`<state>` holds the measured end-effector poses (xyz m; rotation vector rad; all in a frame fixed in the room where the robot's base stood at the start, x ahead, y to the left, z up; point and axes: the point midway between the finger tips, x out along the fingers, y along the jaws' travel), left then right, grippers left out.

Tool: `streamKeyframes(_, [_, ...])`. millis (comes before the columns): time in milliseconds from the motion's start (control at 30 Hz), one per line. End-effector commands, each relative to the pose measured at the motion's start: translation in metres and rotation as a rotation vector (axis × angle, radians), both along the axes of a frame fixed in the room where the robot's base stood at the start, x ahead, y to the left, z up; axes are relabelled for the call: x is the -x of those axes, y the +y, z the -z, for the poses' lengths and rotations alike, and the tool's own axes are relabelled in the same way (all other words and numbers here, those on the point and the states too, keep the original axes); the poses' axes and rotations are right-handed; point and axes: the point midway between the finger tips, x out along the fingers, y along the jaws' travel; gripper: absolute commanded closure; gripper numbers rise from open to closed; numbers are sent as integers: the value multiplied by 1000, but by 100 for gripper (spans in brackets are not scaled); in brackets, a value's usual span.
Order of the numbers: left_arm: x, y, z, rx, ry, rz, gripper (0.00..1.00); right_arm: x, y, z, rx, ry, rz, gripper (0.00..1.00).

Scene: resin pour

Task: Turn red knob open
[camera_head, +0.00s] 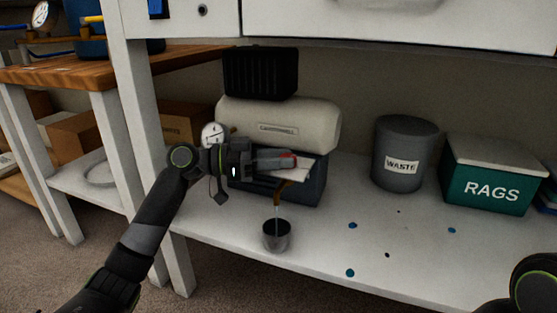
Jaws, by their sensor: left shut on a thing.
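The red knob (291,158) shows as a small red patch at the fingers of my left gripper (285,162), which is shut on it. The fingers hide most of the knob. Just below is a brownish spout (281,188), with a thin pale stream or line running down from it. A small dark metal cup (277,242) stands on the shelf under the spout. The knob is in front of a cream tank (320,125) on a dark blue base (305,192). My right gripper is not in view; only part of my right arm shows at the lower right.
A pressure gauge (213,134) is left of the tank, close to my left wrist. A black ribbed box (261,73) sits on top. A grey waste bin (404,150) and green rags box (490,183) stand right. The white shelf (400,250) has several blue spots.

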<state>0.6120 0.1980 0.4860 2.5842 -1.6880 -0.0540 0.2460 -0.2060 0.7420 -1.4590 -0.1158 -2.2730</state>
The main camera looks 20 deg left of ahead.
Motion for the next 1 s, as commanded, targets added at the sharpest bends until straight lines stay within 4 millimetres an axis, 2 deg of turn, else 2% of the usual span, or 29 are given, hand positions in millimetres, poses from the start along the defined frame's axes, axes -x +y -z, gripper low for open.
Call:
streamKeyframes(167, [0,0,1,-1,4,1,90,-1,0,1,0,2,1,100])
streamKeyframes(200, [0,0,1,-1,4,1,64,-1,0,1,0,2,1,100])
streamKeyframes(367, [0,0,1,0,2,0,45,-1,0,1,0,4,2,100])
streamKeyframes(767, [0,0,-4,0,0,0,45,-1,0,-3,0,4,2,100])
streamKeyframes(1000, [0,0,-29,-1,0,-1,45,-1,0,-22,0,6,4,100])
